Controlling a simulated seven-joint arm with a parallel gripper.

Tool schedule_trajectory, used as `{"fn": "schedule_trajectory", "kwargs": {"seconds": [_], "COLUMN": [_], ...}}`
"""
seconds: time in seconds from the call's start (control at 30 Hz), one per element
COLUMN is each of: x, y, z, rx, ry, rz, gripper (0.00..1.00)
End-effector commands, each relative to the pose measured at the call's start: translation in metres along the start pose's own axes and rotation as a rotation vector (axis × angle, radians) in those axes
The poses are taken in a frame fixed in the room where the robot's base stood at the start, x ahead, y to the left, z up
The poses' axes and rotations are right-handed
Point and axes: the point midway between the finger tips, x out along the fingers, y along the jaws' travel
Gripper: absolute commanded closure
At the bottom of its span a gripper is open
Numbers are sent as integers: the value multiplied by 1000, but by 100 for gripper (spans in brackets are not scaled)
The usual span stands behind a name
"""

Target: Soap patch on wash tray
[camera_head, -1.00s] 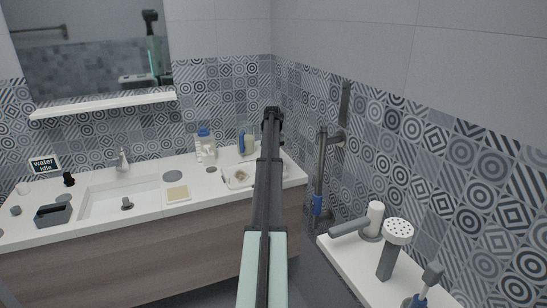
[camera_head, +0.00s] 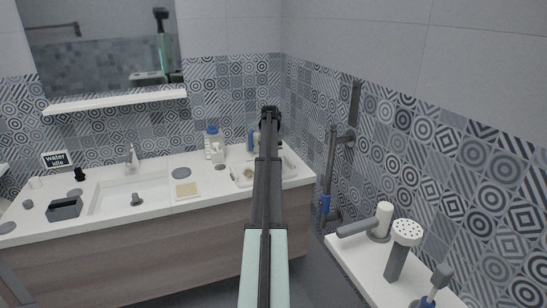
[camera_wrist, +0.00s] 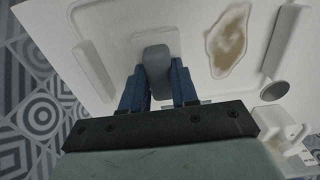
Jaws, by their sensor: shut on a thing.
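The white wash tray (camera_head: 291,168) is at the right end of the counter, partly hidden behind my arm. In the wrist view, the tray (camera_wrist: 192,45) fills the upper part. A brown, irregular soap patch (camera_wrist: 228,40) is on its floor, right of my gripper. The patch also shows faintly in the head view (camera_head: 247,174). My gripper (camera_wrist: 160,88) has blue fingers shut on a grey, rounded block (camera_wrist: 157,62) over the tray. The block's lower end is hidden; I cannot tell whether it touches the tray. The gripper lies apart from the patch.
A basin (camera_head: 122,196), a beige pad (camera_head: 187,190), a dark caddy (camera_head: 64,209) and a blue-capped bottle (camera_head: 213,144) are on the counter left of the tray. A shower head (camera_head: 406,233) stands on a white ledge at right. A grab rail (camera_head: 329,170) is on the wall.

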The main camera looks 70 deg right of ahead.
Motion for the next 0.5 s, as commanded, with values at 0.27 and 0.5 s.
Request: {"fn": "schedule_trajectory", "kwargs": {"seconds": [0.27,0.5], "x": [-1,-2], "y": [-12,-28], "z": [0,0], "rx": [-1,0], "ry": [0,0], "rz": [0,0], "gripper": [100,100]}}
